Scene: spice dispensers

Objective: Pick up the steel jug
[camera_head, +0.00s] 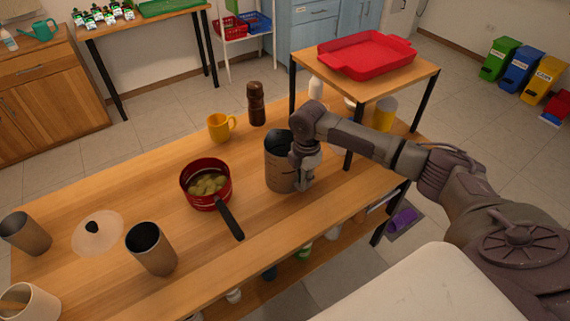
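A dark grey steel jug (278,172) stands upright on the wooden table (325,200), right of the middle of the head view. My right arm comes in from the right, and my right gripper (306,178) is at the jug's right side, in front of part of it. The fingers point down beside the jug's wall, and the jug's handle is hidden there. I cannot tell whether they touch the jug or are closed on it. My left gripper is not in view.
A red pot (206,197) with its handle toward the front, a yellow mug (220,127) and a brown pepper mill (256,104) stand left of the jug. Two steel cups (150,249) and a glass lid (97,236) are farther left. A raised shelf (425,72) bears a red tray (366,55).

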